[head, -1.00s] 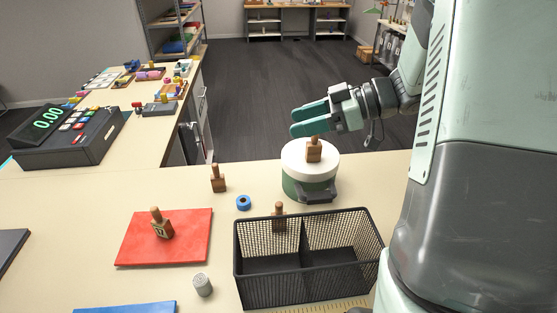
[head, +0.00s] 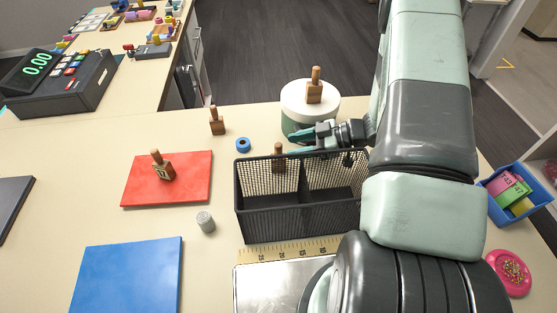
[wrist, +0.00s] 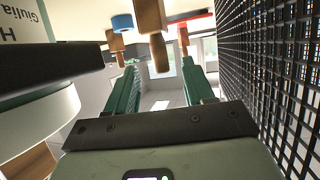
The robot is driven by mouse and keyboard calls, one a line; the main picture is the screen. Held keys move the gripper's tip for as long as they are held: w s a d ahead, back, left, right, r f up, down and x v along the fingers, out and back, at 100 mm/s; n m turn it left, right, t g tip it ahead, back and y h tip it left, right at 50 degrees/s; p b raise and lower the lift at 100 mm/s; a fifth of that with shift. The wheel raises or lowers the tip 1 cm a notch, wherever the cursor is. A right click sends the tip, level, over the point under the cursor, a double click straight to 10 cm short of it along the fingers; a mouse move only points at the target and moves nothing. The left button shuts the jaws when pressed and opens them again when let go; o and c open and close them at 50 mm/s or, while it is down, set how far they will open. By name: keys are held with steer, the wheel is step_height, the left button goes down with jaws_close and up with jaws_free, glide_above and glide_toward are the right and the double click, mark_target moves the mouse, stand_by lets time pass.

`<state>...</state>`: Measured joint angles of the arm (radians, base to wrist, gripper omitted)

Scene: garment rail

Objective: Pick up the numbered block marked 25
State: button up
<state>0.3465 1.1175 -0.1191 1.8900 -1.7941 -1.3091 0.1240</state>
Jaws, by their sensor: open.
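Several wooden blocks with peg handles are in the head view. One block (head: 279,160) stands behind the basket's back wall, partly seen through the mesh. Others are the block (head: 217,123) at the back, the block (head: 163,168) on the red mat and the block (head: 315,88) on the round white-topped stand. The red-mat block has a dark mark I cannot read; I cannot tell which block bears 25. My gripper (head: 303,141) is low between stand and basket, pointing left. In the wrist view its fingers (wrist: 160,80) are open, with the nearest block (wrist: 152,22) just ahead of them.
The black mesh basket (head: 241,204) is close beside my gripper, with the round stand (head: 296,122) on its other side. A blue ring (head: 243,144) and a grey cylinder (head: 206,222) are nearby. The red mat (head: 196,185) and blue mat (head: 125,275) lie left.

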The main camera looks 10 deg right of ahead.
steer(key=x, duration=0.7)
steer(key=shift+w+a+r, duration=0.1)
steer(key=shift+a, duration=0.15)
jaws_close()
steer(key=shift+r, duration=0.1)
